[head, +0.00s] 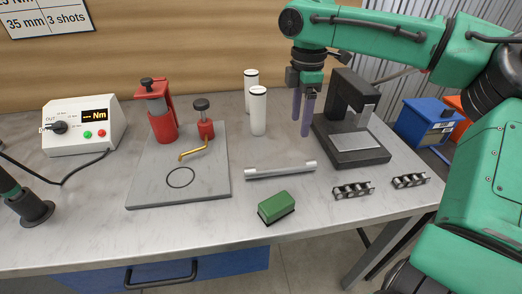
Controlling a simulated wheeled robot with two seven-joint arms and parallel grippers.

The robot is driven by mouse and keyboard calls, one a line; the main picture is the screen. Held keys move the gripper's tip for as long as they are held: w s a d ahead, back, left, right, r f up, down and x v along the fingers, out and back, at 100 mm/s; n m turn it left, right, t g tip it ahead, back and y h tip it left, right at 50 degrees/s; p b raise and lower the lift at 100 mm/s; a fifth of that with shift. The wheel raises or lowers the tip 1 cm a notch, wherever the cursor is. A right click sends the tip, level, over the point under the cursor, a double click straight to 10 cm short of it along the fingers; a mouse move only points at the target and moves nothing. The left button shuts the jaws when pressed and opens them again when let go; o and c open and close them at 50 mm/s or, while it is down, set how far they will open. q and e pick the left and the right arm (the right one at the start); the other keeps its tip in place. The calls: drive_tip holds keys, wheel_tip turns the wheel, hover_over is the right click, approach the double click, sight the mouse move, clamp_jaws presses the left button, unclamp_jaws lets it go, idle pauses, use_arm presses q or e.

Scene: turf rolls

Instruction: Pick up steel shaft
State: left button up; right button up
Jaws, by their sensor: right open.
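The steel shaft (280,170) is a silver rod with thicker ends. It lies on the grey workbench (190,240), just right of the grey plate, tilted slightly up to the right. My right gripper (302,115) points down with its two purple fingers apart and nothing between them. It is above and behind the shaft, between the white cylinders and the black stand, and is not touching the shaft. My left gripper does not show.
A grey plate (215,185) carries red fixtures. White cylinders (258,112) stand behind the shaft; a black stand (375,155) is to its right. A green block (276,207) and black racks (352,190) (410,180) lie in front. A torque meter (82,128) stands left.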

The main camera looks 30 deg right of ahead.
drive_tip(key=w+f, duration=0.1)
hover_over(299, 162)
drive_tip(key=f, duration=0.6)
drive_tip(key=shift+s+a+f, duration=0.3)
drive_tip(key=shift+s+a, duration=0.05)
drive_tip(key=shift+a, duration=0.05)
drive_tip(key=f, duration=0.5)
drive_tip(key=shift+w+d+f, duration=0.3)
drive_tip(key=shift+f, duration=0.05)
drive_tip(key=shift+s+f, duration=0.1)
drive_tip(key=shift+f, duration=0.25)
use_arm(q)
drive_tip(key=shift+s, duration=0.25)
use_arm(e)
drive_tip(key=shift+f, duration=0.1)
clamp_jaws()
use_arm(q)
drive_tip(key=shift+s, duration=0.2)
use_arm(e)
drive_tip(key=shift+w, duration=0.2)
